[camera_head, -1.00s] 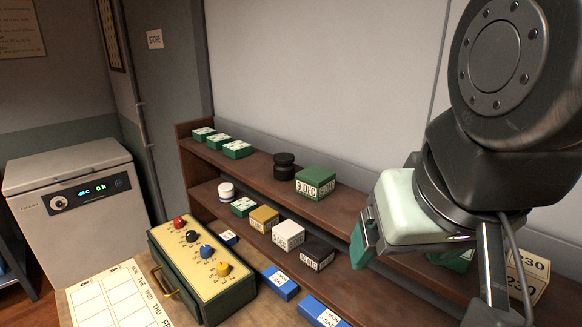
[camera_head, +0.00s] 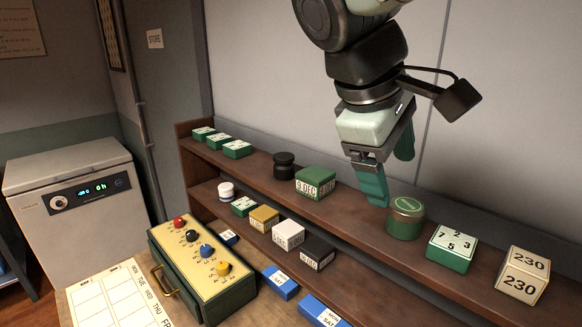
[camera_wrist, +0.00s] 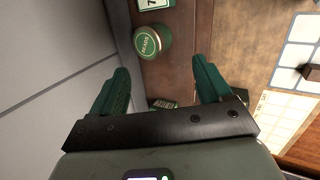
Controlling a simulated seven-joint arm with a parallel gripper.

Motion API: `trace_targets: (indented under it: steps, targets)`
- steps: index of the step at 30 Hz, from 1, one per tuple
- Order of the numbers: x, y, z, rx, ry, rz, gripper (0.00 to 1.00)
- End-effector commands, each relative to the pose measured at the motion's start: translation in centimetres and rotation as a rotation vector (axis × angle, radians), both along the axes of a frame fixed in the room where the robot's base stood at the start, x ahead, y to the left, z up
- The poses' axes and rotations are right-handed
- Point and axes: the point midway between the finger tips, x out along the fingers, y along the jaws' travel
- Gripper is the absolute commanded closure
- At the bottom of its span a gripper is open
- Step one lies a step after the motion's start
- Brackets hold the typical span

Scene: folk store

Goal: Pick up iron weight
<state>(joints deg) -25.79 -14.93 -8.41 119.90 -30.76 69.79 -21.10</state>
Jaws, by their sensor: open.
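The iron weight appears to be the dark, round, knob-topped piece (camera_head: 284,167) on the upper shelf in the head view. It stands upright just left of a green date box (camera_head: 316,182). My gripper (camera_head: 390,180) is open and empty, with green fingers pointing down over the upper shelf, to the right of the weight and the date box. In the wrist view the two fingers (camera_wrist: 161,66) stand wide apart. The weight does not show in the wrist view; part of a green box (camera_wrist: 163,104) shows behind the gripper's bar.
A green tin (camera_head: 406,218) stands close to the right of my gripper and also shows in the wrist view (camera_wrist: 152,41). A numbered green box (camera_head: 452,249) and a 230 box (camera_head: 523,275) stand farther right. The wall rises behind the shelf.

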Motion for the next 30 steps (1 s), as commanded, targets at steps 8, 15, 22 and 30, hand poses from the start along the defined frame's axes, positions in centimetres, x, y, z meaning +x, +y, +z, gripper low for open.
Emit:
trace_targets:
  steps: [8,15,22,30]
  targets:
    - [10.9,7.8,-0.2,-0.706,0.243,0.536,0.22]
    - [15.5,19.4,0.6,-1.283,0.332,0.809,0.22]
    - [15.9,23.6,-5.4,-1.484,0.354,0.864,0.22]
    - [16.7,22.7,-9.6,-1.471,0.345,0.858,0.22]
